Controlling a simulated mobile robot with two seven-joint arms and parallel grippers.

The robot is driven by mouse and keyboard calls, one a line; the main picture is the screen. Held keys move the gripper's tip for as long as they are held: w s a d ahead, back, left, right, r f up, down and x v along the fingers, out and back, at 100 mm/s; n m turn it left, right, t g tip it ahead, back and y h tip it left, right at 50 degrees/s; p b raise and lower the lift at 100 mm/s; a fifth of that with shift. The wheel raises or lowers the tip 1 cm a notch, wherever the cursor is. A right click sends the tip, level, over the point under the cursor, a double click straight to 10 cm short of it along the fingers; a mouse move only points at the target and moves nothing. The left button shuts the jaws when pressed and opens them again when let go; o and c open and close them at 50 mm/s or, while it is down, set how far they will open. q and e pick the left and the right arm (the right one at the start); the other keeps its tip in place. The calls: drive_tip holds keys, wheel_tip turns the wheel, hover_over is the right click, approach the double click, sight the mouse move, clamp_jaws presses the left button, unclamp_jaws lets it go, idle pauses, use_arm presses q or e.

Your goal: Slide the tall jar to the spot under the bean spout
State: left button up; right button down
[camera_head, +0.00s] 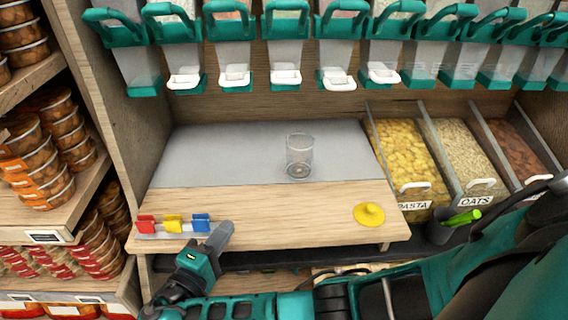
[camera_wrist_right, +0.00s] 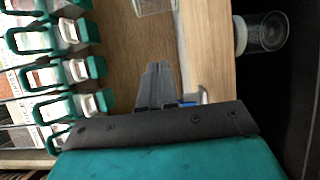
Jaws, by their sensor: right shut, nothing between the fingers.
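A clear, empty glass jar (camera_head: 299,157) stands upright on the grey mat (camera_head: 210,155) under the row of dispensers. Part of a clear vessel (camera_wrist_right: 153,5) shows at the top edge of the right wrist view. Several dispenser spouts hang above the mat, one of them at the middle (camera_head: 286,76); I cannot tell which is the bean spout. My right gripper (camera_head: 226,230) is shut and empty, in front of the shelf's front edge by the coloured clips, well apart from the jar. Its closed fingers also show in the right wrist view (camera_wrist_right: 157,68). My left gripper is not in view.
Red, yellow and blue clips (camera_head: 172,223) sit at the shelf's front left. A yellow knobbed lid (camera_head: 369,214) lies at the front right. Bins of pasta (camera_head: 408,160) and oats (camera_head: 468,160) stand to the right. The mat around the jar is clear.

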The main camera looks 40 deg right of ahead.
sight(303, 165)
drive_tip(key=b+x, duration=0.1)
drive_tip(key=x, duration=1.9)
drive_tip(key=shift+d, duration=0.1)
drive_tip(key=shift+s+d, duration=0.2)
drive_tip(key=shift+d, duration=0.35)
drive_tip(key=shift+s+d, duration=0.2)
drive_tip(key=shift+d, duration=0.4)
drive_tip(key=shift+s+d+p, duration=0.3)
drive_tip(key=shift+s+d, duration=0.05)
drive_tip(key=shift+d, duration=1.05)
drive_tip(key=shift+s+d+p, duration=0.25)
drive_tip(key=shift+s+d, duration=0.05)
drive_tip(key=shift+d, duration=1.15)
drive_tip(key=shift+s+d+p, duration=0.3)
drive_tip(key=shift+s+d, duration=0.05)
drive_tip(key=shift+d, duration=1.05)
drive_tip(key=shift+w+a, duration=0.1)
drive_tip(key=shift+a, duration=0.1)
